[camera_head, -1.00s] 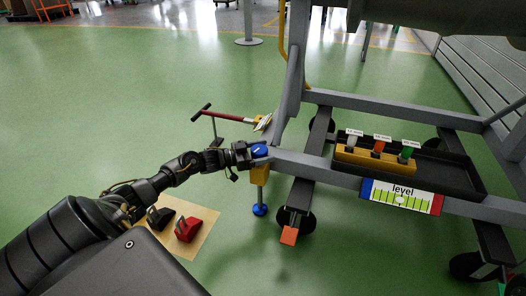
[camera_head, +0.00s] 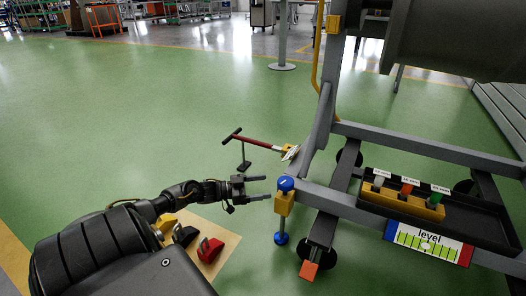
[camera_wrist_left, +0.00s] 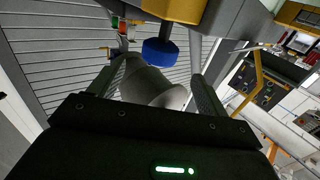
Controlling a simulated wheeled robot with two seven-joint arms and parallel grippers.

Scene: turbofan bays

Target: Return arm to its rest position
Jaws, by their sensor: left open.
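My left arm comes in from the lower left in the head view. Its gripper (camera_head: 267,188) is open and empty, with its fingers pointing right. The fingertips are just left of a blue knob (camera_head: 286,184) on top of a yellow jack block (camera_head: 284,203) on the grey frame. A small gap shows between fingertips and knob. In the left wrist view, the blue knob (camera_wrist_left: 160,52) shows ahead of the spread fingers (camera_wrist_left: 162,88), under a yellow block (camera_wrist_left: 175,9). My right gripper is in neither view.
A grey stand frame (camera_head: 405,145) with a black tray (camera_head: 484,216) and a level sign (camera_head: 428,241) fills the right. A red-handled bar (camera_head: 255,141) extends left from it. Red and black chocks (camera_head: 209,249) lie on a tan mat below my arm. Green floor at left is clear.

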